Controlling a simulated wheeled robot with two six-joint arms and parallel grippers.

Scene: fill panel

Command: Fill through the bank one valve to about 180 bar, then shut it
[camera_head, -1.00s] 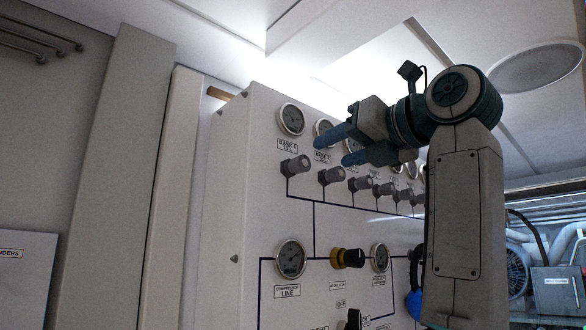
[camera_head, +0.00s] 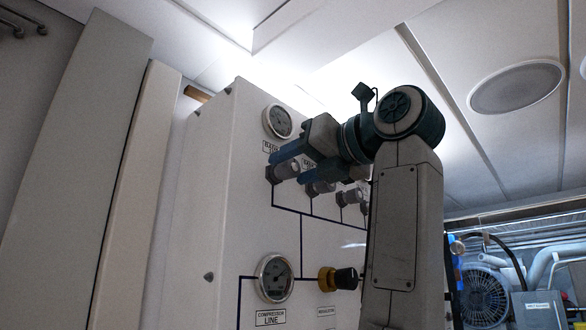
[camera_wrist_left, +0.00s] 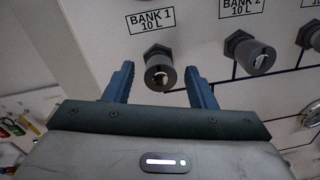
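The bank one valve is a grey round knob (camera_head: 285,171) at the upper left of the white fill panel (camera_head: 245,215). In the left wrist view the knob (camera_wrist_left: 158,72) sits under the BANK 1 10 L label (camera_wrist_left: 150,18). My left gripper (camera_wrist_left: 160,84) is open, its blue fingers on either side of this knob, with gaps showing. In the head view the gripper (camera_head: 288,166) partly covers the label. The bank one gauge (camera_head: 278,121) is above; its reading is too small to tell. My right gripper is out of view.
The bank two valve (camera_wrist_left: 254,56) stands close right of my left gripper, with further valves beyond. The compressor line gauge (camera_head: 274,278) and yellow-collared regulator knob (camera_head: 338,278) are lower on the panel. Machinery with a fan (camera_head: 484,296) is at the right.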

